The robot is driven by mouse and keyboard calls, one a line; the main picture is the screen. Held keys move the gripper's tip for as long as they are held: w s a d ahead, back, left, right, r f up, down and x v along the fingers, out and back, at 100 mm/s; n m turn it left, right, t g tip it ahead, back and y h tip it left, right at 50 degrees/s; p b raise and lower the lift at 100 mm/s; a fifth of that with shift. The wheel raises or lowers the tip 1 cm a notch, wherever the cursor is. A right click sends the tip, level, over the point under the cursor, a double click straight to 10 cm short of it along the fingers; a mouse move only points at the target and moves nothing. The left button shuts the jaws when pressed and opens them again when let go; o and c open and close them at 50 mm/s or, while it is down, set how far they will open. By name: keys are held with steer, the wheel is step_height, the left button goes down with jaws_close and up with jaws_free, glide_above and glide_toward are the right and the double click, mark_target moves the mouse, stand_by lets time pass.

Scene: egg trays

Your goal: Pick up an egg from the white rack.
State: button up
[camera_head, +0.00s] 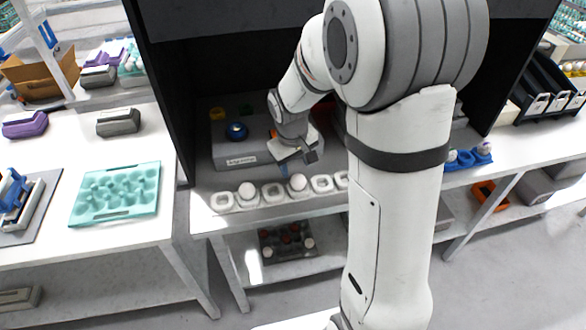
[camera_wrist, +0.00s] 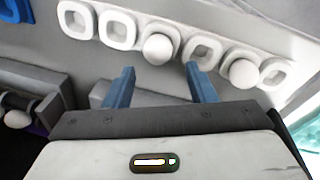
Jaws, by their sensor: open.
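The white rack (camera_head: 273,195) is a row of square sockets along the front edge of the middle bench. It crosses the top of the wrist view (camera_wrist: 203,50). One white egg (camera_head: 298,182) sits in it; in the wrist view this egg (camera_wrist: 157,47) lies beyond my fingertips, in line with the gap between them. A second egg (camera_head: 247,190) sits two sockets to the left; in the wrist view it is to the right (camera_wrist: 243,73). My gripper (camera_head: 296,158) has blue fingers, spread apart and empty (camera_wrist: 160,80), a little behind the rack. The other visible sockets look empty.
A grey box (camera_head: 228,152) with a blue ring stands behind the rack, left of my gripper. Dark walls enclose the bench. A teal egg tray (camera_head: 118,190) lies on the left table. A dark tray (camera_head: 286,243) with eggs is on the shelf below. My arm hides the rack's right part.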

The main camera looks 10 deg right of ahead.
mark_target(298, 177)
steer(key=shift+w+d+f+p, duration=0.15)
steer(key=shift+w+f+p, duration=0.1)
steer(key=shift+f, duration=1.05)
steer(key=shift+w+d+f+p, duration=0.15)
steer(key=shift+w+d+f, duration=0.05)
steer(key=shift+f, duration=1.05)
steer(key=shift+w+d+f+p, duration=0.15)
steer(key=shift+w+f+p, duration=0.1)
steer(key=shift+f, duration=1.05)
steer(key=shift+c, duration=0.4)
steer(key=c, duration=0.3)
